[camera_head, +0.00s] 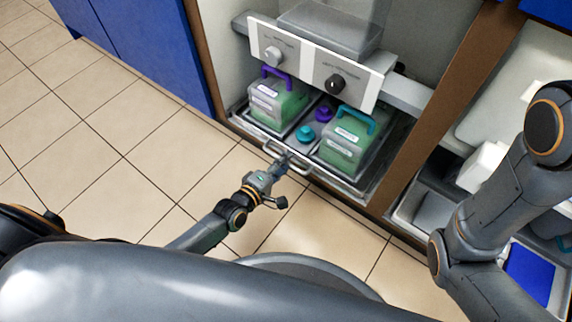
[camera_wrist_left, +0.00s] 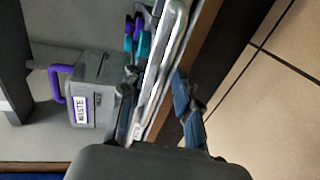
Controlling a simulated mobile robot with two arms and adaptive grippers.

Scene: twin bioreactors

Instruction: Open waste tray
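The waste tray (camera_head: 362,190) is a grey metal tray low in the cabinet, with a silver bar handle (camera_head: 300,168) on its front. It holds two green-filled containers, one with a purple handle (camera_head: 277,100) and one with a teal handle (camera_head: 350,140). My left gripper (camera_head: 283,163) is at the tray handle. In the left wrist view its fingers (camera_wrist_left: 155,102) are apart, one on each side of the silver bar (camera_wrist_left: 162,65). A gap shows between the right finger and the bar; contact on the other side is unclear. My right gripper is out of view.
A white panel with two knobs (camera_head: 303,67) stands above the tray. A brown cabinet post (camera_head: 432,110) separates this bay from another at right, where a blue item (camera_head: 530,272) lies. The tiled floor (camera_head: 130,130) before the tray is clear.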

